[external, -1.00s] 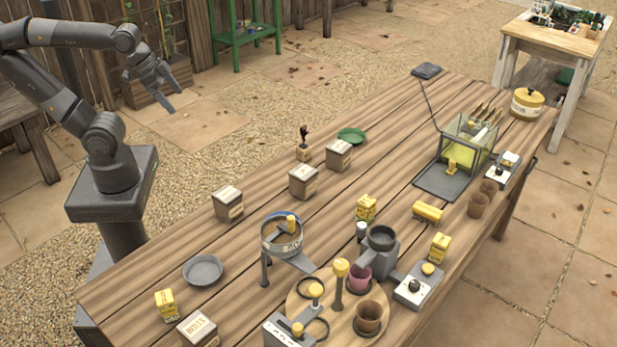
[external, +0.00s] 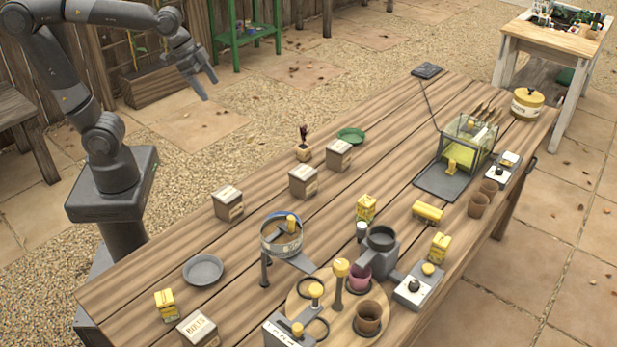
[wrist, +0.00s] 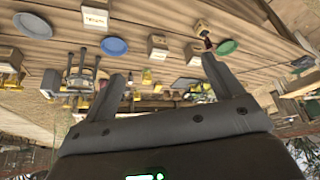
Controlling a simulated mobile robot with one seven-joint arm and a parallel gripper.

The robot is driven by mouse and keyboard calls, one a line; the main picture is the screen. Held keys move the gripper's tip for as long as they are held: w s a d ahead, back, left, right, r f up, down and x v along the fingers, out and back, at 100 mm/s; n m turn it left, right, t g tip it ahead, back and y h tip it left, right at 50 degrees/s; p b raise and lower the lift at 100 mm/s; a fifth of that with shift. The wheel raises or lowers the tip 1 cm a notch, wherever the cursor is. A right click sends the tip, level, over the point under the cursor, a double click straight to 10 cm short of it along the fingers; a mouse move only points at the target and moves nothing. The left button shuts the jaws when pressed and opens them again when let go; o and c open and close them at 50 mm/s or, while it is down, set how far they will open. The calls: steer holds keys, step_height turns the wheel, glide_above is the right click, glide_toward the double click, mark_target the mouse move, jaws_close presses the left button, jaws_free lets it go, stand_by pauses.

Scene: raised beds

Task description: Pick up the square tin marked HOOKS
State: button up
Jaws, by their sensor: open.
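Four square tins with pale lids and brown sides stand on the table. One is at the near left edge (external: 199,330), its lid word looking like BOLTS. The others form a row along the far side: left (external: 228,204), middle (external: 303,182) and right (external: 338,155). Their labels are too small to read, so I cannot tell which says HOOKS. In the wrist view, row tins show at the top (wrist: 95,16), the middle (wrist: 158,47) and further right (wrist: 194,54). My gripper (external: 209,86) is open and empty, raised well away from the tins; its fingers frame the wrist view (wrist: 165,85).
A grey dish (external: 203,270) lies left of the row, a green dish (external: 352,135) at its right end. A small figure on a block (external: 304,145) stands close behind the row. A sieve on a stand (external: 282,237) rises in front.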

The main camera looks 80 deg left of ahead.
steer(key=w+a+f+m, duration=0.1)
steer(key=w+m, duration=0.1)
steer(key=w, duration=1)
steer(key=m+g+h, duration=0.2)
steer(key=m, duration=0.2)
glide_toward(338, 145)
step_height(338, 145, down, 2)
steer(key=shift+t, duration=0.3)
steer(key=x, duration=0.5)
steer(key=shift+d+f, duration=0.2)
steer(key=shift+f, duration=0.2)
steer(key=x, duration=0.5)
steer(key=shift+w+d, duration=0.2)
steer(key=shift+c, duration=0.5)
steer(key=c, duration=1.1)
steer(key=shift+c, duration=0.2)
